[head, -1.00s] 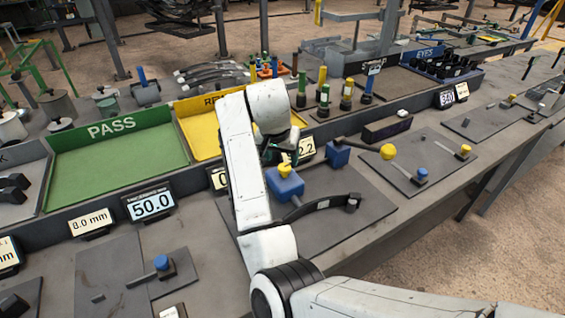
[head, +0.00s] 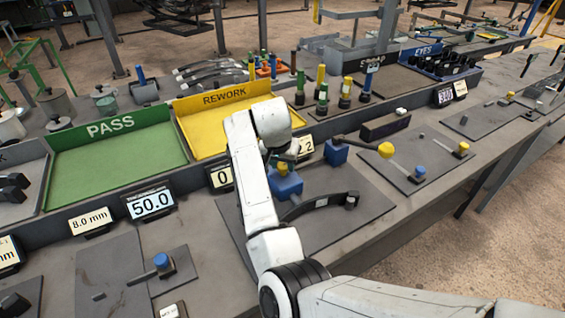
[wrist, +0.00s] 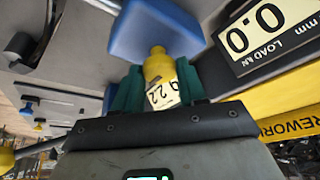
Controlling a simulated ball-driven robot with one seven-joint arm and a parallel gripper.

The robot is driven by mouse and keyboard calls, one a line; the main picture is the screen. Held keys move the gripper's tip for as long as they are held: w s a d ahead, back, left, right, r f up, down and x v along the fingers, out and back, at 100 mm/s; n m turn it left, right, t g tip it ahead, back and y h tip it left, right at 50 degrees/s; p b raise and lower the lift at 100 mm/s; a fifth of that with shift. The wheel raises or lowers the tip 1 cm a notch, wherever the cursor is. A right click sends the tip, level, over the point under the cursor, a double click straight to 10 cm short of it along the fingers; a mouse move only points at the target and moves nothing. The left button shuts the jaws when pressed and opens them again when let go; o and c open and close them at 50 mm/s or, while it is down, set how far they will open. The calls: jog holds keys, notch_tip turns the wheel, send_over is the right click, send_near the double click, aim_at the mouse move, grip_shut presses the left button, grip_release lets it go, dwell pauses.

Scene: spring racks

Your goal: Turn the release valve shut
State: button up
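A yellow knob (head: 282,169) stands on a blue block (head: 287,186) on the dark plate in the middle of the bench. I take it for the release valve, but no label shows this. In the wrist view the knob (wrist: 156,62) lies at and partly between my green fingertips, with the blue block (wrist: 150,28) just beyond. My gripper (wrist: 157,88) is open, its fingers apart on either side of the knob. Whether either finger touches it cannot be told. In the head view my arm and wrist partly hide the gripper.
A black curved spring (head: 322,201) lies in front of the block. A second blue block (head: 337,152) and a yellow-knobbed lever (head: 386,151) stand to the right. A load display (wrist: 268,35) and the yellow rework tray (head: 195,125) are close behind my gripper.

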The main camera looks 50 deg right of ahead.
jog(key=c, duration=0.6)
jog(key=shift+o, duration=0.2)
jog(key=shift+m, duration=0.3)
jog(key=m+g, duration=0.1)
jog(key=m, duration=0.2)
jog(key=shift+w+h+b, duration=0.15)
jog(key=shift+h+b, duration=0.15)
jog(key=m+g+b, duration=0.1)
jog(key=m, duration=0.2)
jog(key=shift+w+f+m+g, duration=0.1)
jog(key=shift+m+g, duration=0.2)
jog(key=shift+g, duration=0.1)
jog(key=m+g+b, duration=0.1)
jog(key=m, duration=0.1)
jog(key=m+g+b, duration=0.1)
jog(key=m+b, duration=0.1)
jog(key=m, duration=0.1)
jog(key=shift+w+b, duration=0.15)
jog(key=shift+b, duration=0.15)
jog(key=m+y+b, duration=0.1)
jog(key=m, duration=0.2)
jog(key=m+g+y+b, duration=0.1)
jog(key=m, duration=0.1)
jog(key=shift+d+m, duration=0.15)
jog(key=shift+m, duration=0.25)
